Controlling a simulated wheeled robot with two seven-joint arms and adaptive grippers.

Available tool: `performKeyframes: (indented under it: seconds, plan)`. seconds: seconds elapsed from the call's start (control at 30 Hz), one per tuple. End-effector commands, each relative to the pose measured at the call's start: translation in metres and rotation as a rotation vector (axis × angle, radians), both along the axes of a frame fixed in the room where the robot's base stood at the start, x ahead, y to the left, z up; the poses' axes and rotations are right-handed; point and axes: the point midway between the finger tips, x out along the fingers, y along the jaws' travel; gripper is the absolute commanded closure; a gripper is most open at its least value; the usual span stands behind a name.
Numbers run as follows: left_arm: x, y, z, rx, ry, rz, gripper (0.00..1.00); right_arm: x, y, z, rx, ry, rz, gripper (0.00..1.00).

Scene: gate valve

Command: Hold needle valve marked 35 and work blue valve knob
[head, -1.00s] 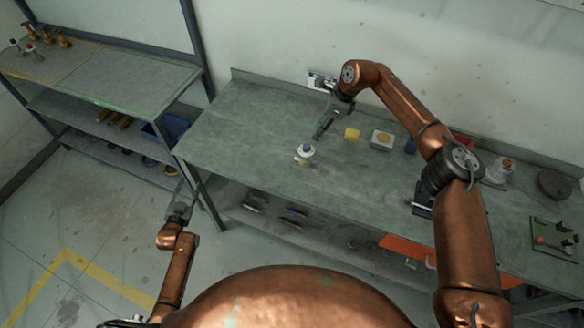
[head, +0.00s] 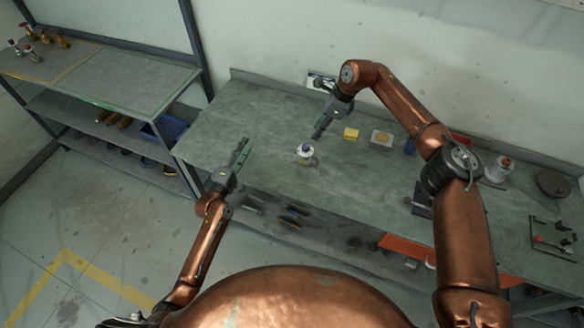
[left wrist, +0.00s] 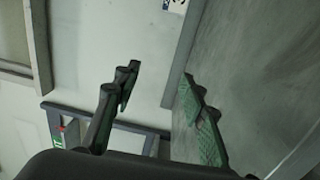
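The needle valve (head: 305,152) is a small pale body with a blue knob on top, standing on the grey workbench (head: 230,125). Its marking is too small to read. My right gripper (head: 318,136) points down just behind and to the right of the valve, apart from it; its fingers look close together, but whether they are shut is unclear. My left gripper (head: 240,154) is over the front left edge of the bench, to the left of the valve and empty. In the left wrist view its two green-padded fingers (left wrist: 160,90) are spread apart.
A yellow block (head: 351,133), a pale box (head: 382,138) and a blue item (head: 410,146) stand right of the valve. A white bottle-like object (head: 498,169) and dark round disc (head: 553,183) are farther right. A shelf (head: 120,80) stands left. The bench's left part is clear.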

Motion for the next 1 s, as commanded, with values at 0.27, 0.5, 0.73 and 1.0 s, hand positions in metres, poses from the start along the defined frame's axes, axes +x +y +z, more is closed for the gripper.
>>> performKeyframes:
  seconds: [0.27,0.5,0.73,1.0]
  plan:
    - [-0.012,-0.090,-0.034,-0.719,0.359,-0.177,0.62,0.000,0.000,0.000,0.000,0.000,0.000,0.71]
    - [-0.028,-0.154,-0.048,-1.199,0.652,-0.277,0.62,0.000,0.000,0.000,0.000,0.000,0.000,0.71]
    - [-0.036,-0.182,-0.050,-1.393,0.785,-0.311,0.62,0.000,0.000,0.000,0.000,0.000,0.000,0.71]
    - [-0.013,-0.201,-0.050,-1.406,0.796,-0.313,0.62,0.000,0.000,0.000,0.000,0.000,0.000,0.71]
